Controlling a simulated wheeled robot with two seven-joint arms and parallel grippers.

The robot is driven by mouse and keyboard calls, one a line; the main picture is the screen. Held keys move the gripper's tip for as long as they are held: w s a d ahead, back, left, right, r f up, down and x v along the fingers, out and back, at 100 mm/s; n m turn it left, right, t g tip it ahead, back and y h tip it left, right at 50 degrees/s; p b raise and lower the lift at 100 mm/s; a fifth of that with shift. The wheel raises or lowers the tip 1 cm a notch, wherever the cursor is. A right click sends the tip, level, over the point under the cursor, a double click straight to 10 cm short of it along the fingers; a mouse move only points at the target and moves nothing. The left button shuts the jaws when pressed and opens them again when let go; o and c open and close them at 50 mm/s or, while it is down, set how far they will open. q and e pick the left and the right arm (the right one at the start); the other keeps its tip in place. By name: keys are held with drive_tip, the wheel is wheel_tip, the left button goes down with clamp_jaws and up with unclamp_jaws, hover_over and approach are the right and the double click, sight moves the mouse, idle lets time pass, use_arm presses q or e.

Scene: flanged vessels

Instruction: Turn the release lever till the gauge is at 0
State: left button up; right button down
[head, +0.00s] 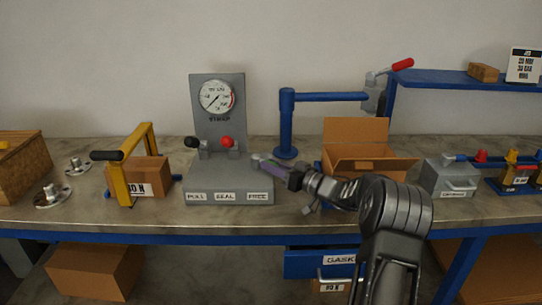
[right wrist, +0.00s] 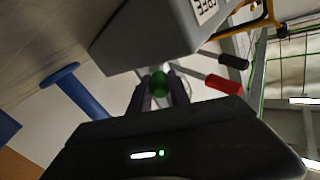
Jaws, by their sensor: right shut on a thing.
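A grey vacuum stand (head: 229,190) on the bench has a round dial gauge (head: 216,97) on its upright plate. The needle is too small to read surely. A black-knobbed lever (head: 191,142) and a red-knobbed lever (head: 227,142) stand on its base. A green-knobbed lever sits at the stand's right end, above the label that reads FREE; its green knob (right wrist: 160,84) shows in the right wrist view. My right gripper (head: 263,160) reaches in from the right and is shut on that green knob, a finger on each side. My left gripper is not in view.
A yellow frame (head: 118,180) and a cardboard box (head: 152,176) stand left of the gauge stand. A blue post with an arm (head: 286,125) rises behind my right gripper. An open carton (head: 356,145) and a grey box (head: 447,177) stand to the right.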

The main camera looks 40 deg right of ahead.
drive_tip(key=shift+d+r+n+y, duration=0.15)
drive_tip(key=shift+d+n+y, duration=0.15)
drive_tip(key=shift+y, duration=0.2)
drive_tip(key=c, duration=1.2)
unclamp_jaws()
drive_tip(key=shift+w, duration=0.1)
drive_tip(key=shift+a, duration=0.1)
